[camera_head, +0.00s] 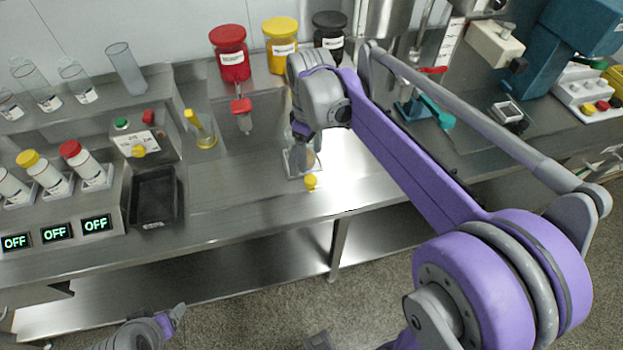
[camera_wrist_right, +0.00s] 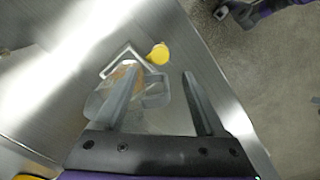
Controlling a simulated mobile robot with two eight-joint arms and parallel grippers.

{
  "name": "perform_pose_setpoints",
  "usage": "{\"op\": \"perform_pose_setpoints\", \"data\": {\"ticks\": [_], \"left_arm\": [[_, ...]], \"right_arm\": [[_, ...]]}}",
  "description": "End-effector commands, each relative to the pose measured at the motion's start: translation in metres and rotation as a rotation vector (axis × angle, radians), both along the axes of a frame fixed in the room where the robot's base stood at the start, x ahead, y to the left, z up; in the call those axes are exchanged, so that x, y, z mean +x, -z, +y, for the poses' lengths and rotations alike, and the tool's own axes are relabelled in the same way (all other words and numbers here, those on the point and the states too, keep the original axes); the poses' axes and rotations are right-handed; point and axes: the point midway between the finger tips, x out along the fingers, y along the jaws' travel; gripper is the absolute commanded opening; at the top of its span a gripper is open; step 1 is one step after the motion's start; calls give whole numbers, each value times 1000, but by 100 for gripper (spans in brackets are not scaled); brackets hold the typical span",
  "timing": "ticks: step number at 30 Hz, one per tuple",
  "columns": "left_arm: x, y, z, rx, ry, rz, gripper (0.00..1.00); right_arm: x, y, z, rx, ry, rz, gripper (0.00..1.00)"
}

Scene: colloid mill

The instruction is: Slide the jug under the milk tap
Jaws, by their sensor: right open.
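The clear jug (camera_head: 294,160) stands on the steel bench below my right gripper (camera_head: 303,148), partly hidden by it. In the right wrist view the jug (camera_wrist_right: 101,104) has brownish contents and a clear handle (camera_wrist_right: 157,92). The handle lies between the two open fingers of the right gripper (camera_wrist_right: 156,77) as seen from above; I cannot tell contact. A yellow knob (camera_head: 310,182) sits beside the jug at the bench's front side. My left gripper (camera_head: 176,314) is low at bottom left, away from the bench. I cannot tell which fitting is the milk tap.
Red (camera_head: 232,57), yellow (camera_head: 280,48) and black (camera_head: 329,27) lidded jars stand at the back. A red-topped fitting (camera_head: 242,106) stands behind. Bare bench lies left of the jug.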

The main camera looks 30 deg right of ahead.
Motion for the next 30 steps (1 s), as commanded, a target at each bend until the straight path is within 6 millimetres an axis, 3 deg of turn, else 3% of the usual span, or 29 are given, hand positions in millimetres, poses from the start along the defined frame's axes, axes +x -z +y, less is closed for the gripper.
{"op": "perform_pose_setpoints", "data": {"ticks": [9, 15, 27, 30], "left_arm": [[-2, 6, 0, 0, 0, 3, 72], [-2, 8, 0, 0, 0, 4, 72], [-3, 8, 0, 0, 0, 5, 72], [-3, 8, 0, 0, 0, 5, 72]], "right_arm": [[0, 61, 0, 0, 1, -1, 72], [0, 86, 0, 0, 1, -2, 72], [0, 93, 1, -1, 2, -3, 72], [0, 93, 0, -1, 2, -3, 54]]}}
